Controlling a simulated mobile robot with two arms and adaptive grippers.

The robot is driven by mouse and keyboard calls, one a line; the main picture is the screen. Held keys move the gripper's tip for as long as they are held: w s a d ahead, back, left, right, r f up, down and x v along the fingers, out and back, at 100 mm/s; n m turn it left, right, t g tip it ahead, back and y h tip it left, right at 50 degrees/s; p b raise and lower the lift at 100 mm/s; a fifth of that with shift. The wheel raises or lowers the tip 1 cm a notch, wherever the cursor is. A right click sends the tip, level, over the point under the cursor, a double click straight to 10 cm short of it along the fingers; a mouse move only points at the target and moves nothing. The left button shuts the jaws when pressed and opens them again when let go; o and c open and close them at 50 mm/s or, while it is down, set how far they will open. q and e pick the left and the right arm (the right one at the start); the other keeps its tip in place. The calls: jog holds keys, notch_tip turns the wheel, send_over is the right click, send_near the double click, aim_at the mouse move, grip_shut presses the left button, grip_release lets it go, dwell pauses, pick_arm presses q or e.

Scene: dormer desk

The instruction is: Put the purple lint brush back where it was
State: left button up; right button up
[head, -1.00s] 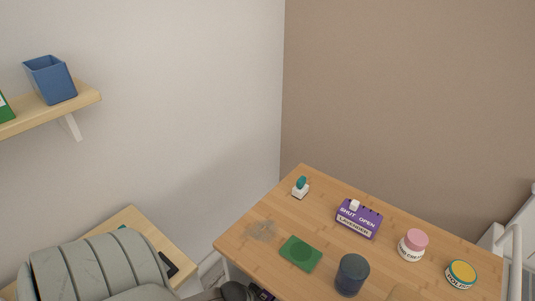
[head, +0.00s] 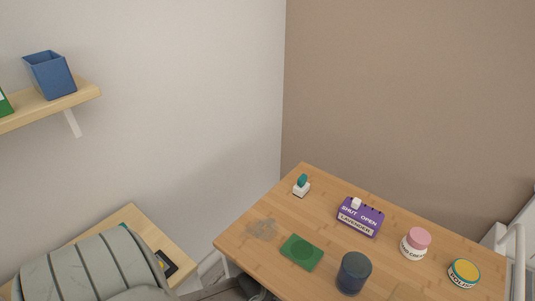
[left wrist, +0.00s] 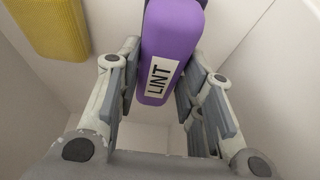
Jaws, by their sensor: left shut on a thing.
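The purple lint brush (left wrist: 170,45) with a white LINT label is between the fingers of my left gripper (left wrist: 162,80) in the left wrist view. The fingers are shut on it, one on each side, and its upper end runs out of the frame. The left gripper and the brush cannot be made out in the head view. My right gripper is in neither view.
The wooden desk (head: 290,225) holds a purple lavender box (head: 360,216), a green mat (head: 301,252), a dark cup (head: 353,273), a pink-lidded jar (head: 416,243), a yellow-topped tin (head: 463,273) and a teal-topped white item (head: 302,185). A yellow block (left wrist: 48,25) shows in the wrist view.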

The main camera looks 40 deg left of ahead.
pick_arm(q)
jog(key=o, duration=1.1)
jog(key=shift+f, duration=0.1)
jog(key=shift+s+r, duration=0.1)
jog(key=shift+r, duration=0.4)
jog(key=p+v, duration=0.2)
jog(key=v, duration=0.2)
jog(key=shift+s+r, duration=0.1)
jog(key=shift+r, duration=0.15)
jog(key=s+d, duration=0.1)
jog(key=s, duration=1.1)
jog(key=s+d+f+m+g, duration=0.1)
jog(key=s+d+f, duration=0.1)
jog(key=s+f, duration=0.3)
jog(key=s+d+f+m+g, duration=0.1)
jog(key=s+d+f, duration=0.2)
jog(key=f, duration=0.6)
jog(key=s+d+f+m+g, duration=0.1)
jog(key=s+d+f, duration=0.2)
jog(key=s+f, duration=0.4)
jog(key=shift+s+d+f+m, duration=0.1)
jog(key=shift+f+m, duration=0.1)
jog(key=shift+f, duration=0.1)
jog(key=shift+s+d+f+m, duration=0.1)
jog(key=shift+d+f+m, duration=0.1)
jog(key=shift+f, duration=0.1)
